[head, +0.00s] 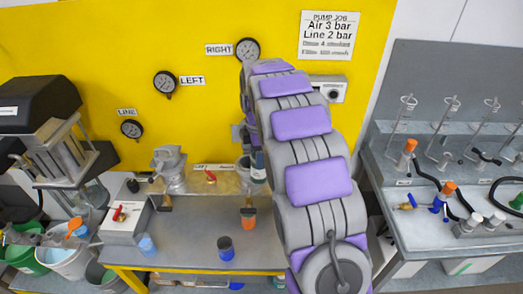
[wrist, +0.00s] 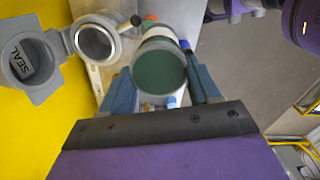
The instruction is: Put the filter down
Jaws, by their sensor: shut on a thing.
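The filter (wrist: 160,68) is a cylinder with a dark green end face and a pale body. In the wrist view my gripper (wrist: 160,82) is shut on it, with one blue finger on each side. In the head view the filter (head: 258,168) shows in part beside my arm, above the bench at the foot of the yellow panel. My gripper is mostly hidden behind my arm there. In the wrist view an open round metal housing (wrist: 97,42) lies left of the filter, with a grey lid marked SEAL (wrist: 35,65) swung open beside it.
The grey bench (head: 185,235) has free room at its front. A dark blue cup (head: 226,248) and an orange-and-black item (head: 249,218) stand there. A metal housing (head: 169,168) stands further left. Buckets (head: 68,262) are at far left; a grey wet bench (head: 450,215) with hoses is at right.

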